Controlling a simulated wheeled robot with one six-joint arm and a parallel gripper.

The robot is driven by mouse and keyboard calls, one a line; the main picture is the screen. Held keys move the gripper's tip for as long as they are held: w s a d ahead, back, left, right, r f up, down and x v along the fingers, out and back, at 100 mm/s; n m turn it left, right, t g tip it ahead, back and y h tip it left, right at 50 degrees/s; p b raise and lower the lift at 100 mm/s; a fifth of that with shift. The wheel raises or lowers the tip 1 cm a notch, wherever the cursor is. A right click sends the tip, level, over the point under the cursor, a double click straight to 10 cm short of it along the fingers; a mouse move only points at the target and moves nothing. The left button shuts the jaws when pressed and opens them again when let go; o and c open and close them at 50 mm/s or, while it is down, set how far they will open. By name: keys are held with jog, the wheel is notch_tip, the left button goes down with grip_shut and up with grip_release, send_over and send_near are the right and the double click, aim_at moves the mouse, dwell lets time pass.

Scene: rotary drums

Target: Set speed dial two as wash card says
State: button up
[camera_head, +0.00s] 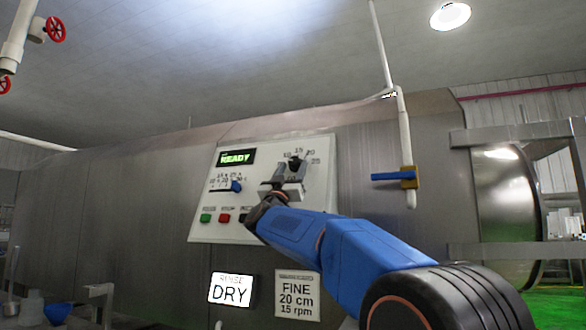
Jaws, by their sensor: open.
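A pale control panel (325,185) is on the steel drum housing. At its upper right is a black dial (295,161) with a scale that seems to read 10, 15, 20 and 25. My gripper (290,175) is open at the dial's lower side and hides part of it. I cannot tell whether the fingers touch the knob, nor where its pointer stands. The wash card (297,295) below the panel reads "FINE 20 cm 15 rpm".
The panel also has a green "READY" display (237,157), a blue handle (236,186) by a small scale, and green (206,218) and red (224,218) buttons. A "RINSE DRY" sign (231,289) is below. A pipe with a blue-handled valve (396,177) stands at right.

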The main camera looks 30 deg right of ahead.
jog(key=shift+w+d+r, duration=0.2)
jog(key=shift+d+r, duration=0.05)
jog(key=shift+r, duration=0.05)
jog(key=c, duration=0.8)
jog(key=shift+w+a+r+m+g+h, duration=0.1)
jog(key=shift+m+g+h, duration=0.6)
jog(key=shift+m+g, duration=0.25)
jog(key=shift+m+g+h, duration=0.5)
jog(key=shift+m+g, duration=0.55)
jog(key=shift+m, duration=0.1)
